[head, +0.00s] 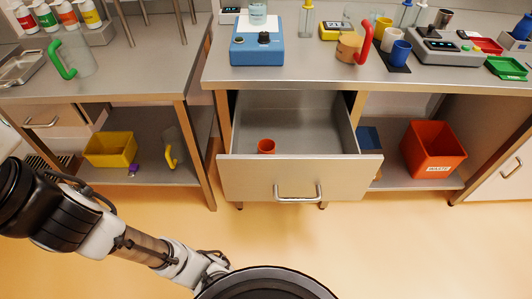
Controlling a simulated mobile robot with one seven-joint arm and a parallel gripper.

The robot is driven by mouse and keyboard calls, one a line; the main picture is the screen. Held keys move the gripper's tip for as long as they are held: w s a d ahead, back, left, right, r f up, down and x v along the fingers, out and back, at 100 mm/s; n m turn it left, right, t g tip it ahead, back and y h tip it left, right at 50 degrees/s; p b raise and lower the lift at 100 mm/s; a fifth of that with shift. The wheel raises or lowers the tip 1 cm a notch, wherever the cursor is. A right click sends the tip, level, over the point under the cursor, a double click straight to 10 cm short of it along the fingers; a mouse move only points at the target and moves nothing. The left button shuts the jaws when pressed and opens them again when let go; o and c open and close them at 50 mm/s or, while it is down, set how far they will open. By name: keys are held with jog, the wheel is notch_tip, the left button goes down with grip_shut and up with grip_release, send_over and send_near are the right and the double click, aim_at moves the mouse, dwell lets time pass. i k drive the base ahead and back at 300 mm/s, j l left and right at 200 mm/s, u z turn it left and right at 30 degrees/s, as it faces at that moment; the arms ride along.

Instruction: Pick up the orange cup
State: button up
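A small orange cup (266,147) stands inside an open drawer (300,178), near the drawer's front wall and left of its middle. The cup seems upright, and its lower part is hidden by the drawer front. The drawer is pulled out under the steel counter, with a metal handle on its front. My arm reaches in from the left edge, low in the picture, well short of the drawer. My gripper is not clearly seen; the arm's end is hidden near the dark round part of my body at the bottom.
A yellow bin (111,149) is on the left lower shelf and an orange waste bin (433,149) on the right one. The floor before the drawer is clear.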

aim_at(265, 145)
jog(key=i+j, duration=0.2)
jog(key=j, duration=0.15)
jog(key=i+j, duration=0.2)
jog(key=j, duration=0.15)
jog(key=i+j, duration=0.2)
jog(key=j, duration=0.15)
jog(key=i+j, duration=0.2)
jog(key=j, duration=0.2)
jog(key=j+z, duration=0.1)
jog(key=z, duration=0.3)
jog(key=i+j+z, duration=0.1)
jog(key=z, duration=0.3)
jog(key=j+z, duration=0.25)
jog(key=z, duration=0.15)
